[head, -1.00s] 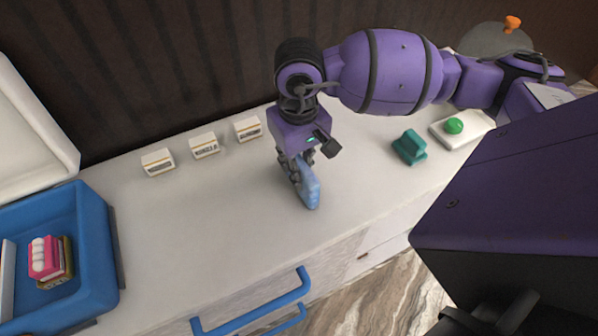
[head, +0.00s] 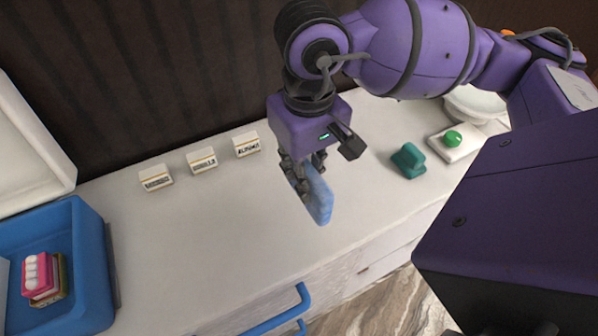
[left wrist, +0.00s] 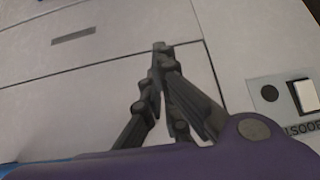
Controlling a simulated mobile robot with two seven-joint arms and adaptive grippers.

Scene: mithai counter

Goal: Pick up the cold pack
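The cold pack (head: 320,199) is a light blue slab in the head view, tilted on edge above the white counter. My right gripper (head: 307,176), on the arm from the right, is shut on its upper end. The lower part of the pack is bare and seems clear of the counter. My left gripper (left wrist: 160,50) shows only in the left wrist view, its fingertips together with nothing between them, before a pale panelled surface.
Several small white label blocks (head: 202,160) stand along the back of the counter (head: 200,230). A blue open cooler (head: 92,265) holding pink boxes (head: 38,274) is at left. A teal block (head: 408,160) and a white base with a green button (head: 453,138) are at right.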

